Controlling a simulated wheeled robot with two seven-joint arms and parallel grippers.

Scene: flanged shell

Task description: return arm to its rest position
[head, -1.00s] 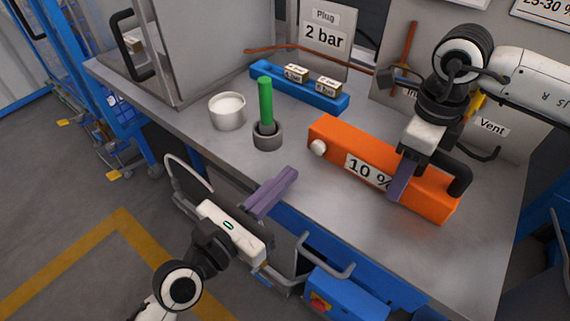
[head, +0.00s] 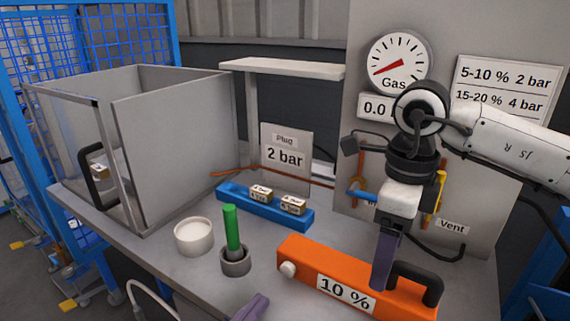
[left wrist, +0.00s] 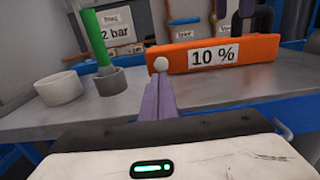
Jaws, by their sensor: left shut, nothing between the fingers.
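My left gripper (head: 250,308) shows only its purple fingertips at the bottom edge of the head view. In the left wrist view its fingers (left wrist: 158,100) lie together, shut and empty, pointing toward the workbench, with the orange box beyond. My right gripper (head: 385,262) points down at the orange box (head: 310,265), beside its black handle (head: 418,283). Its purple fingers overlap the box in the head view; their gap is hidden, and I cannot tell whether they touch the box. The box carries a "10 %" label and a white knob.
On the bench (head: 150,247) stand a white cup (head: 194,238), a green rod (head: 232,228) in a grey holder (head: 236,262) and a blue rack (head: 238,203) with two small blocks. A grey open-topped enclosure (head: 175,150) stands left. A gauge panel (head: 455,200) rises behind my right arm.

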